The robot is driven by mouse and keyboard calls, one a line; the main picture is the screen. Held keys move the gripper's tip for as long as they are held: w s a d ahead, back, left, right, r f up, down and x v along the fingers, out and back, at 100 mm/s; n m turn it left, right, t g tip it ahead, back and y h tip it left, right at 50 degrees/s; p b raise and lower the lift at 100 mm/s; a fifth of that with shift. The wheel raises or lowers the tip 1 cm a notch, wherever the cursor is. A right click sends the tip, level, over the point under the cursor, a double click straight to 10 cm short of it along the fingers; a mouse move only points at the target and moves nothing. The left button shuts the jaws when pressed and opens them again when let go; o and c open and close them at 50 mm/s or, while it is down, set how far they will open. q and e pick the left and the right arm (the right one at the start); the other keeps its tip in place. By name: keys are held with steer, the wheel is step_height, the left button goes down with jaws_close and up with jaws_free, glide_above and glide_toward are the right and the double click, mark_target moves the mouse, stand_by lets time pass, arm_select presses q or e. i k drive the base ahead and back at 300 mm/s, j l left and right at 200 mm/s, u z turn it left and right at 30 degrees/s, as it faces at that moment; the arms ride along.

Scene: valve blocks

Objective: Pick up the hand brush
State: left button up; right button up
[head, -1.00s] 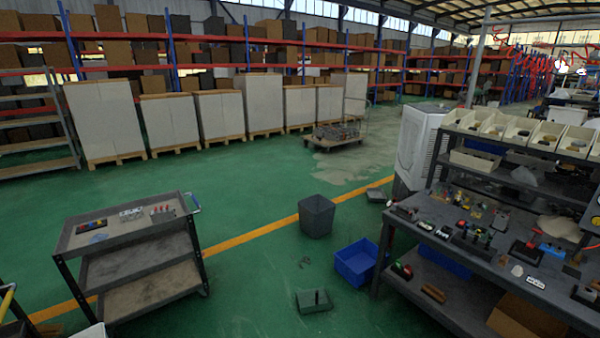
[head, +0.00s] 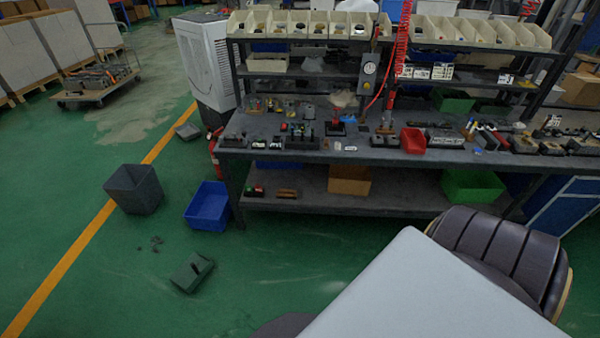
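I cannot identify the hand brush for certain. A small brown object (head: 287,193) lies on the workbench's lower shelf and may be it, but it is too small to tell. A dark green-grey pan-like object (head: 192,272) lies on the floor at the lower left, with dark scraps (head: 155,243) near it. Neither of my grippers shows in the head view.
The workbench (head: 330,157) holds many small parts. A grey bin (head: 134,190) and a blue crate (head: 208,207) stand on the floor to its left. A padded chair (head: 500,255) and a pale flat surface (head: 420,295) fill the lower right.

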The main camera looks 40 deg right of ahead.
mark_target(284, 193)
steer(key=i+j+z, duration=0.25)
steer(key=z, duration=0.2)
steer(key=i+j+z, duration=0.6)
steer(key=j+z, duration=0.15)
steer(key=z, duration=0.15)
steer(key=i+j+z, duration=0.1)
steer(key=j+z, duration=0.5)
steer(key=j, duration=0.25)
steer(key=i+j+z, duration=0.15)
steer(key=j, duration=0.25)
